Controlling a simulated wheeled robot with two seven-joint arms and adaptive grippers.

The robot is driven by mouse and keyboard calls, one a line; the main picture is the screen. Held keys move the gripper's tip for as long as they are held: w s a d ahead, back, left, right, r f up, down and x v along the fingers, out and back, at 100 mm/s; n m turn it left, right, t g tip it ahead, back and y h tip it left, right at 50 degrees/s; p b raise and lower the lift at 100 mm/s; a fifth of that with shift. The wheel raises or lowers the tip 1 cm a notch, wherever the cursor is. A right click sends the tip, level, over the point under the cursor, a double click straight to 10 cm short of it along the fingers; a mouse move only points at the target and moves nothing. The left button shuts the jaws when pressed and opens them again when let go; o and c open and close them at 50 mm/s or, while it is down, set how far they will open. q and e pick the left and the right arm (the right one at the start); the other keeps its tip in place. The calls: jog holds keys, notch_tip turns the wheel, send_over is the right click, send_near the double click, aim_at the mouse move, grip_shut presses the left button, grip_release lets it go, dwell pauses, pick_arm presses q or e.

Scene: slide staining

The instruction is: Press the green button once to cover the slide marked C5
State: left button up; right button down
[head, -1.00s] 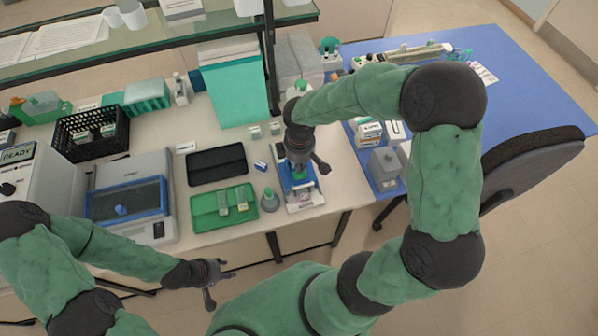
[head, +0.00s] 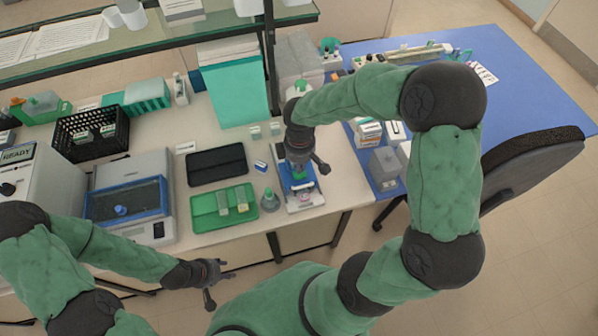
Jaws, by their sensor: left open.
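The blue and white device (head: 306,203) stands near the front edge of the bench. A small green part (head: 299,174), which looks like the green button, shows just below my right gripper (head: 300,165). My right gripper points down over the device, its fingertips at or just above the green part; contact and jaw opening cannot be made out. Two slides (head: 222,203) lie on the green tray (head: 205,219) left of the device. Their markings are too small to read, so I cannot tell which is C5. My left gripper (head: 218,283) is open and empty, in front of the bench.
A grey flask (head: 269,200) stands between the green tray and the device. A black tray (head: 216,166) lies behind the green one. A machine with a blue-framed lid (head: 127,203) stands left. A shelf post (head: 270,60) rises behind my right gripper.

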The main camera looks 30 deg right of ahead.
jog(key=shift+f+b, duration=1.05)
jog(key=shift+f, duration=0.4)
dwell(0.8)
jog(key=shift+r+p, duration=2.85)
jog(key=shift+r, duration=0.75)
jog(key=shift+f, duration=0.1)
